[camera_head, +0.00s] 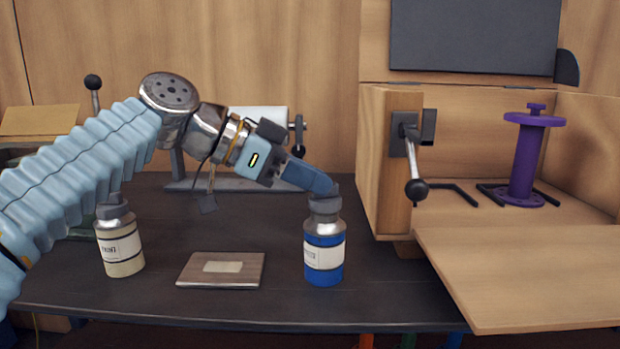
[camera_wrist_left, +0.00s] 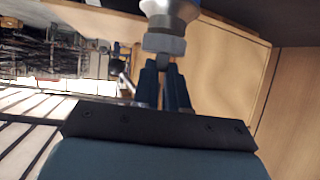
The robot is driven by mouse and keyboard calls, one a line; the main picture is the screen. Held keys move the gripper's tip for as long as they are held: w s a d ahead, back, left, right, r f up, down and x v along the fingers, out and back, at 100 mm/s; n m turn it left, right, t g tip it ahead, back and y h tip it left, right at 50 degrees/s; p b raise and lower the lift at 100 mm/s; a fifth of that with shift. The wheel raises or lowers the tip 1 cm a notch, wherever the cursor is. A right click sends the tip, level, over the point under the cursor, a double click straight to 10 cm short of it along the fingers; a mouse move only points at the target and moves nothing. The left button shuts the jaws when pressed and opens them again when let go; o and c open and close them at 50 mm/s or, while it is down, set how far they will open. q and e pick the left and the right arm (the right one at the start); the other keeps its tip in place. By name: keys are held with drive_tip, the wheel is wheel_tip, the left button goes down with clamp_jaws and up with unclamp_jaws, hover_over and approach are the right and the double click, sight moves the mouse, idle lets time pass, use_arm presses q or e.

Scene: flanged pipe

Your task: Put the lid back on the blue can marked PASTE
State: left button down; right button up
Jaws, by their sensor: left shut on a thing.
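The blue can (camera_head: 324,262) with a white label stands upright on the dark bench; its lettering is too small to read surely. My left gripper (camera_head: 328,188) reaches in from the upper left and is shut on the grey lid (camera_head: 325,204), at the can's mouth. In the left wrist view the lid (camera_wrist_left: 163,44) is between the tips of my blue fingers (camera_wrist_left: 163,68), against the can's metal neck (camera_wrist_left: 170,14). I cannot tell whether the lid is fully seated. My right gripper is out of view.
A cream can (camera_head: 121,252) with a grey cap stands at the left, partly behind my arm. A wooden plaque (camera_head: 221,270) lies between the cans. A wooden box (camera_head: 386,165) with a crank handle and a purple spool (camera_head: 525,160) stand at the right.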

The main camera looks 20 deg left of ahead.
sight(310, 198)
use_arm(q)
drive_tip(key=shift+f+b, duration=0.5)
drive_tip(key=shift+b, duration=0.35)
idle(2.1)
drive_tip(key=c, duration=1.1)
unclamp_jaws()
drive_tip(key=shift+o, duration=0.5)
drive_tip(key=o, duration=0.4)
drive_tip(key=shift+r, duration=0.15)
drive_tip(key=shift+r+p, duration=2.45)
drive_tip(key=shift+r, duration=0.2)
